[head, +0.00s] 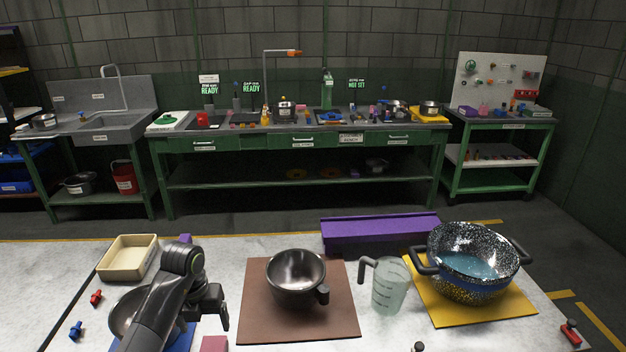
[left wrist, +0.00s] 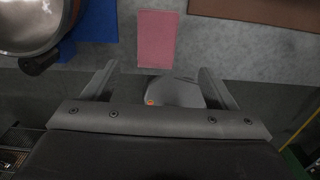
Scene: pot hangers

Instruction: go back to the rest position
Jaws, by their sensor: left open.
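My left gripper (head: 213,305) hangs over the near part of the table, left of the brown mat (head: 255,325). In the left wrist view its two fingers (left wrist: 158,82) are spread apart with nothing held between them. A steel pot (head: 125,308) stands on a blue mat (head: 180,340), partly hidden behind my left arm; the pot also shows in the left wrist view (left wrist: 30,22). A dark pan (head: 296,276) sits on the brown mat. A speckled pot (head: 470,262) with a blue inside stands on a yellow mat (head: 437,308). My right gripper does not show.
A pink block (head: 214,343) lies near the gripper. A clear jug (head: 389,285) stands between the brown and yellow mats. A cream tray (head: 128,258) is at the left, a purple bin (head: 380,233) at the back edge. Small red and blue pieces lie at far left.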

